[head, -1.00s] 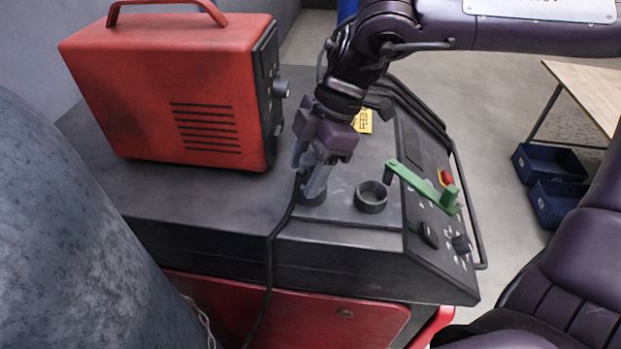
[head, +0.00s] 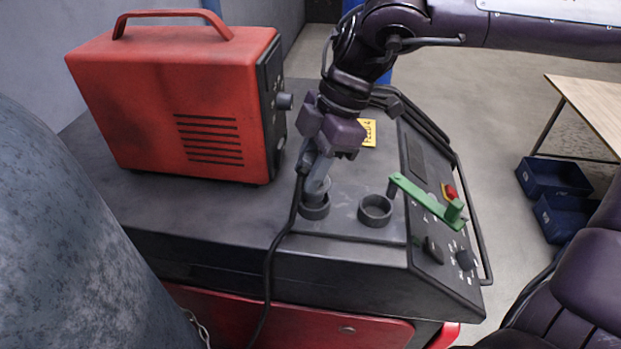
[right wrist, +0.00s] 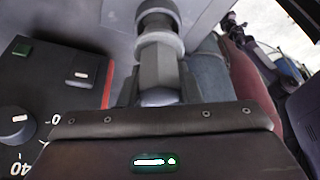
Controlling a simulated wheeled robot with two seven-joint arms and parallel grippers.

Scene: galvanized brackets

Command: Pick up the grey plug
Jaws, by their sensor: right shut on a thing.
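The grey plug (head: 317,188) is at the left round socket (head: 315,209) on top of the dark machine. It looks upright, with its lower end at the socket ring; how deep it sits I cannot tell. My right gripper (head: 318,178) comes down from above and is shut on the plug, its fingers hiding much of it. In the right wrist view the plug (right wrist: 159,45) shows as a ringed grey cylinder between the fingers. A black cable runs beside the gripper and down the machine's front. My left gripper is not in view.
An empty round socket (head: 375,210) is just right of the plug. A green lever (head: 425,200) and a red button (head: 450,192) are on the sloping panel. A red box (head: 175,105) with a handle stands at left. Blue bins (head: 552,178) are on the floor.

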